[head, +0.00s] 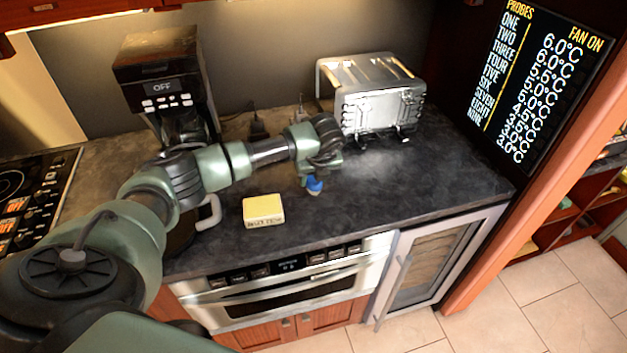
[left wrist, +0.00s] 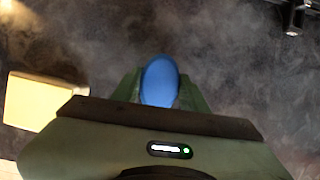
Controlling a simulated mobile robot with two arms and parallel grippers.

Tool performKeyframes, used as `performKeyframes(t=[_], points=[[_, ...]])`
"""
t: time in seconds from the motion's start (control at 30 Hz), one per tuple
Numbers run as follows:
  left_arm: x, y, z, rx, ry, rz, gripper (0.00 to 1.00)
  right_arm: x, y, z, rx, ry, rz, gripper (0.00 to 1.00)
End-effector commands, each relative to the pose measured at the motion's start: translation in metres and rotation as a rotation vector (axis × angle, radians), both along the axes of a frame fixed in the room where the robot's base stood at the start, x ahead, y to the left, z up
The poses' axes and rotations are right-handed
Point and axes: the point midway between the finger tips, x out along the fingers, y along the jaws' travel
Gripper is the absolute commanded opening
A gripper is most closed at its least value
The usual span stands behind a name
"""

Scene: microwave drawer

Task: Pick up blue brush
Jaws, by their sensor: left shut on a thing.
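The blue brush (head: 314,186) shows below my left gripper (head: 311,178) in the head view, over the dark countertop. My left gripper is shut on it. In the left wrist view the rounded blue end of the brush (left wrist: 160,82) sits between the green fingers of my left gripper (left wrist: 159,92). The rest of the brush is hidden by the gripper. I cannot tell whether the brush touches the counter. My right gripper is not in view.
A yellow block (head: 263,209) lies on the counter (head: 400,190) left of the brush; it also shows in the left wrist view (left wrist: 36,101). A toaster (head: 378,100) stands behind, and a coffee maker (head: 160,80) at back left. The counter's right part is clear.

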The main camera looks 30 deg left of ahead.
Motion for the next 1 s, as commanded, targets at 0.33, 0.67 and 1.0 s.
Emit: performKeyframes(t=[0.33, 0.67, 1.0], points=[[0.002, 0.001, 0.061, 0.0, -0.01, 0.0, 0.03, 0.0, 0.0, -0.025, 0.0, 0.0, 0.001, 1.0], [0.001, 0.0, 0.153, -0.001, -0.007, 0.0, 0.03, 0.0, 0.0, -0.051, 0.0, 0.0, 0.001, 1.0], [0.0, 0.0, 0.194, 0.0, -0.001, 0.0, 0.03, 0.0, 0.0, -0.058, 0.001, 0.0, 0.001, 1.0]])
